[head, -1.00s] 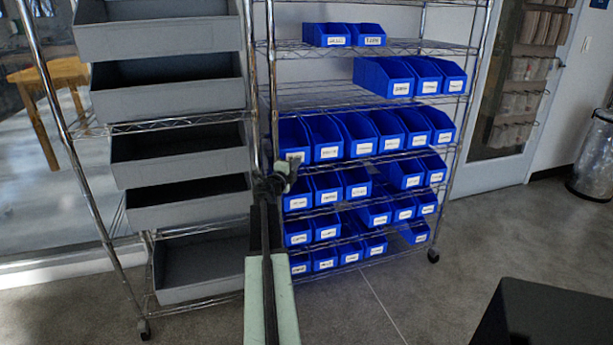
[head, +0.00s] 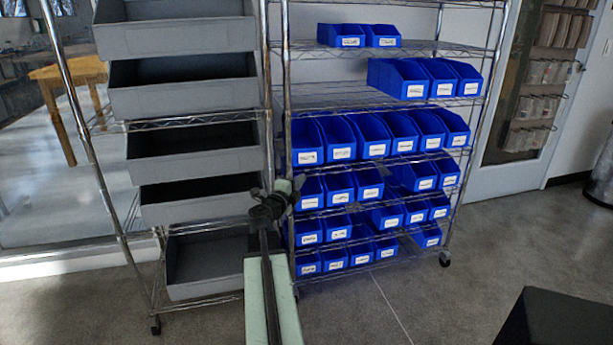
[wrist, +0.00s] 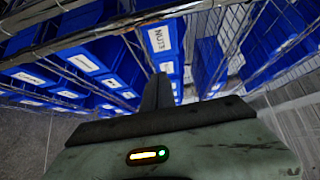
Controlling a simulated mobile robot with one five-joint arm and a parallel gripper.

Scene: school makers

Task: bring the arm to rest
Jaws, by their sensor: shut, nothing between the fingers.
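My arm (head: 268,290) reaches forward from the bottom middle of the head view, towards the shelving. The wrist end is dark and small there, in front of the gap between the grey bins and the blue bins. In the wrist view my gripper (wrist: 157,92) points ahead with its dark fingers together and nothing between them. Blue bins with white labels (wrist: 85,62) lie beyond and around the fingers in that view. I cannot tell the exact distance from the fingers to the shelving.
A wire rack (head: 390,100) holds several blue bins (head: 398,130) at the right. Grey bins (head: 185,88) fill a rack at the left. Open grey floor (head: 400,310) lies in front. A wooden table (head: 68,72) stands far left, and a door (head: 530,90) is at right.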

